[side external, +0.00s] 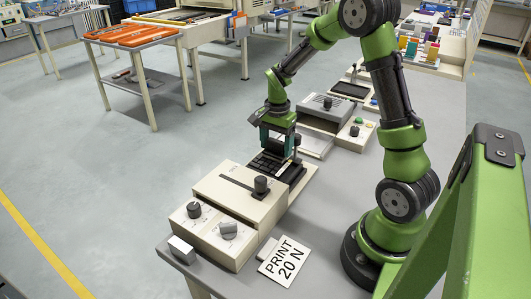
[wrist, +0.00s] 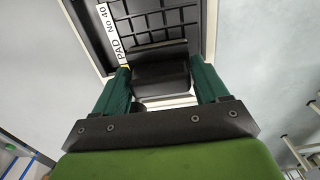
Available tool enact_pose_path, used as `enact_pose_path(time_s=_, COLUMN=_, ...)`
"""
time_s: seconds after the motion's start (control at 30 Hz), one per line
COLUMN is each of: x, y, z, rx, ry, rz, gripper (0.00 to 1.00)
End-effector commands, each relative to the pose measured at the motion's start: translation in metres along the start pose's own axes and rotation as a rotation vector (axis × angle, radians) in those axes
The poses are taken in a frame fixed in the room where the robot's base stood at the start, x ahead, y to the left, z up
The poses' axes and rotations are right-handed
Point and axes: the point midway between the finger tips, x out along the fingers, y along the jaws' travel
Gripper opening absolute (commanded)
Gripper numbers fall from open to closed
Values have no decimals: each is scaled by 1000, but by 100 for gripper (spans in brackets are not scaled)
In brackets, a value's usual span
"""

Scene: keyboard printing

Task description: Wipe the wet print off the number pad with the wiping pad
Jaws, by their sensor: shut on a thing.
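The number pad (wrist: 180,18) is a black grid of keys in a pale frame, with a "PAD No 40" label (wrist: 113,33) along its left side in the wrist view. In the side view the number pad (side external: 266,166) lies in the pale machine under my gripper (side external: 276,148). In the wrist view my gripper (wrist: 164,84) has its two green fingers shut on a black block with a pale strip, apparently the wiping pad (wrist: 160,72). The block is over the near edge of the keys; I cannot tell whether it touches them. No wet print can be made out.
A pale slider unit (side external: 238,193) and a box with two knobs (side external: 212,232) stand in front of the pad. A grey-topped unit (side external: 326,112) stands behind.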

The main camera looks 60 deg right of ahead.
Motion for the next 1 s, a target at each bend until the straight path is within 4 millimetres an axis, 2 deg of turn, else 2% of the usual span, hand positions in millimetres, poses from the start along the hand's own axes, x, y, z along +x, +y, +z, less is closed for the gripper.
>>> enact_pose_path(time_s=0.17, x=0, y=18, z=0, rx=2, ry=-2, rz=3, gripper=25)
enact_pose_path(time_s=1.0, x=0, y=17, z=78, rx=-3, ry=-2, rz=3, gripper=25)
